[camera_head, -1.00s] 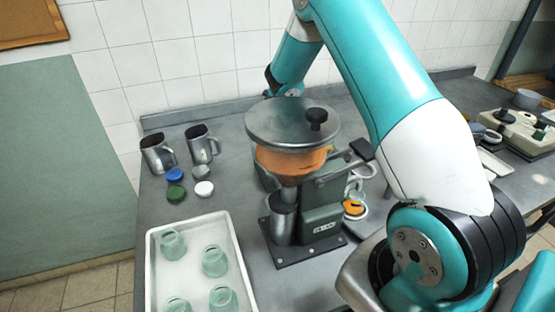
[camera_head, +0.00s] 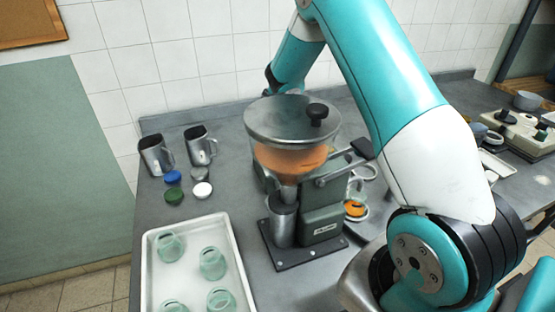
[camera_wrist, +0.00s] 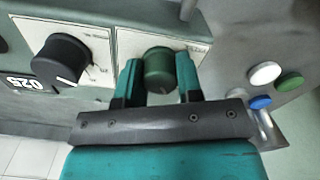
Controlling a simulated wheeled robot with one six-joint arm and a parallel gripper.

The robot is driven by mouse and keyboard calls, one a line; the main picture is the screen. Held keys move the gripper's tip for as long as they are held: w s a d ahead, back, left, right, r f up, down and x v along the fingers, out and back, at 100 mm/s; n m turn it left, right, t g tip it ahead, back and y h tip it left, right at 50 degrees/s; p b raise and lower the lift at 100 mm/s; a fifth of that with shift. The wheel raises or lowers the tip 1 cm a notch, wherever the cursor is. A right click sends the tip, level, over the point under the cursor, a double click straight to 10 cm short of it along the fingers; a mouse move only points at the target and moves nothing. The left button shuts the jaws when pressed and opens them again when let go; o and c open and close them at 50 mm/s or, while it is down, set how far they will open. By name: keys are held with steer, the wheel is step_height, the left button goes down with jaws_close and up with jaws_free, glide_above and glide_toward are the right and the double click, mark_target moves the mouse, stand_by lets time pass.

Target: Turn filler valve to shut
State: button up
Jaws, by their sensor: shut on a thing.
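The filler (camera_head: 321,224) stands on the bench in the head view, with a glass hopper of orange contents under a round grey lid (camera_head: 280,118). In the wrist view a dark green knob (camera_wrist: 158,66), apparently the filler valve, sits on a pale panel. My gripper (camera_wrist: 158,77) has one finger on each side of this knob and is shut on it. I cannot read the knob's setting. A black knob (camera_wrist: 60,59) with a white pointer line is to its left. In the head view my gripper and the green knob are hidden behind the filler.
A white tray (camera_head: 149,262) with several glass jars is at the front left. Two metal jugs (camera_head: 155,153) and several coloured lids (camera_head: 173,195) lie behind it. A clamp-top jar with an orange ring (camera_head: 355,208) is right of the filler. A tiled wall closes the back.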

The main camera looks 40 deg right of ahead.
steer(key=shift+n, duration=1)
steer(key=shift+w, duration=0.1)
steer(key=shift+r, duration=0.1)
steer(key=o, duration=0.9)
step_height(320, 180, up, 17)
steer(key=b, duration=0.2)
steer(key=shift+r+b, duration=0.15)
steer(key=shift+b, duration=0.2)
steer(key=shift+r, duration=0.1)
